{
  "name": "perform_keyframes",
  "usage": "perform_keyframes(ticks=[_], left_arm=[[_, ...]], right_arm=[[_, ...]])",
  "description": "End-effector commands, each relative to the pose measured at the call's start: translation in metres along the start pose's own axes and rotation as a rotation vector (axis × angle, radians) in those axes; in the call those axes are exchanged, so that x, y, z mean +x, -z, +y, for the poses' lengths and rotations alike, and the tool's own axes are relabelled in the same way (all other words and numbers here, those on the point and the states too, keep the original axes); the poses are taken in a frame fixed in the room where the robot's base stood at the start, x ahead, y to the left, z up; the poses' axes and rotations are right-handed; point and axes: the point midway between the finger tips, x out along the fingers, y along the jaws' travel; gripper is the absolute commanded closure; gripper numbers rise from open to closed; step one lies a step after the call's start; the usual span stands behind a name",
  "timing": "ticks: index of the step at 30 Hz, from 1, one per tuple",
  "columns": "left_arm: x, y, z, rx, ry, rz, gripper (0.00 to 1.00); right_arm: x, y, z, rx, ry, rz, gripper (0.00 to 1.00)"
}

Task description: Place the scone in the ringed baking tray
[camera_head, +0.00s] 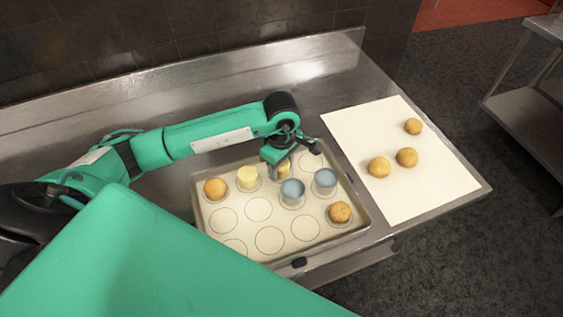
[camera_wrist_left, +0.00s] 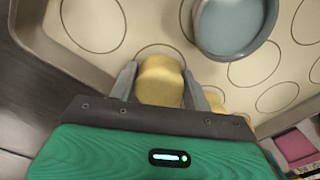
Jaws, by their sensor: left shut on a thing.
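My left gripper (camera_head: 283,162) is over the far side of the ringed baking tray (camera_head: 364,214), shut on a pale yellow scone (camera_head: 285,171). In the left wrist view the scone (camera_wrist_left: 160,80) sits between the two fingers of the gripper (camera_wrist_left: 160,88), and one ring of the tray (camera_wrist_left: 135,58) shows just beyond it. I cannot tell whether the scone touches the tray. A second yellow scone-like piece (camera_head: 247,178) stands on the tray to the left. The right gripper is not in view.
Two blue cups (camera_head: 292,191) (camera_head: 325,180) stand close to the gripper on the tray. Brown round pieces sit at the tray's left (camera_head: 215,188) and right (camera_head: 340,212). White paper (camera_head: 403,198) at right holds three more. Several front rings are empty. A dark wall stands behind.

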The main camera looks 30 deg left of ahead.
Motion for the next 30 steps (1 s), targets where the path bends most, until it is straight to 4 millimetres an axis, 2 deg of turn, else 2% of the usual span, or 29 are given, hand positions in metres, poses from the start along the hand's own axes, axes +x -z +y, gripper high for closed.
perform_keyframes(ticks=[10, 11, 14, 26, 30], left_arm=[[0.004, 0.000, 0.001, 0.000, -0.002, 0.000, 0.74], [0.003, 0.000, 0.001, 0.000, -0.002, 0.000, 0.47], [0.002, 0.000, 0.001, 0.000, -0.002, 0.000, 0.30], [-0.003, 0.000, 0.001, 0.000, -0.002, -0.001, 0.30], [-0.022, 0.001, 0.002, 0.001, -0.008, 0.000, 0.30]], right_arm=[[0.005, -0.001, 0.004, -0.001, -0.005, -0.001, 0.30], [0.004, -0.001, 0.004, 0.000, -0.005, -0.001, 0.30], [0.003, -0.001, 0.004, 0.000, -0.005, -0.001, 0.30], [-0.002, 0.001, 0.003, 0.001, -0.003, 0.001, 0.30], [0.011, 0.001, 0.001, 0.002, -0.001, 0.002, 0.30]])
